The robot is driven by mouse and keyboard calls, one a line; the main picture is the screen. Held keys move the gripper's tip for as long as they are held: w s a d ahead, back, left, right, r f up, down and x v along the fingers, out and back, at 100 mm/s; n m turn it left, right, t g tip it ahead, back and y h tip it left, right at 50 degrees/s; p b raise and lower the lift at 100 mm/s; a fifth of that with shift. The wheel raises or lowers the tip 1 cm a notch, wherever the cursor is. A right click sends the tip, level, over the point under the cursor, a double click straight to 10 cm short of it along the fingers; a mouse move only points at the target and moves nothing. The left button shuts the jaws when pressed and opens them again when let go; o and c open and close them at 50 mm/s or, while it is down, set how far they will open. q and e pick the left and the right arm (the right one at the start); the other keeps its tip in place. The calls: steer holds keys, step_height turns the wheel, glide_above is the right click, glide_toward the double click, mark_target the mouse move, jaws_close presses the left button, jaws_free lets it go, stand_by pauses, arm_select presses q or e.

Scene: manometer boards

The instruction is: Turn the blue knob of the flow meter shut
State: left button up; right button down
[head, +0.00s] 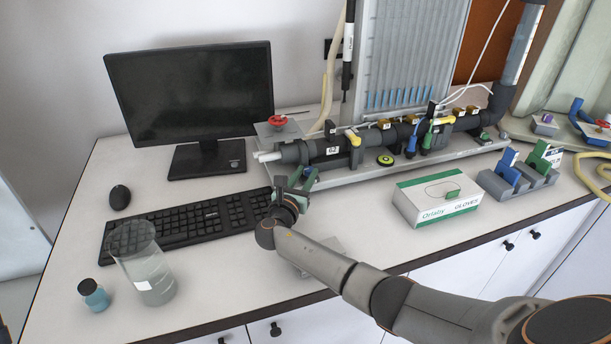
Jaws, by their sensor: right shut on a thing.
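My right gripper (297,181) has its green-teal fingers low in front of the left end of a dark pipe assembly (320,148). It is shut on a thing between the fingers. That thing is mostly hidden, and I cannot tell whether it is the blue knob. No clear blue knob or flow meter stands out. A red knob (277,121) sits on a grey block behind the pipe's left end. A yellow handle (353,137) and a blue handle (412,141) are farther right along the pipe. My left gripper is not in view.
A keyboard (190,222) and monitor (190,90) are left of the gripper. A glass beaker (143,262) and small blue bottle (93,295) stand front left. A glove box (437,195) and grey rack (517,184) are right. A grey plate (322,245) lies partly under my arm.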

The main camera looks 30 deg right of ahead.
steer(key=c, duration=0.6)
jaws_free()
steer(key=v, duration=1.2)
steer(key=shift+s+a, duration=0.2)
steer(key=shift+s, duration=0.05)
steer(key=shift+c, duration=0.3)
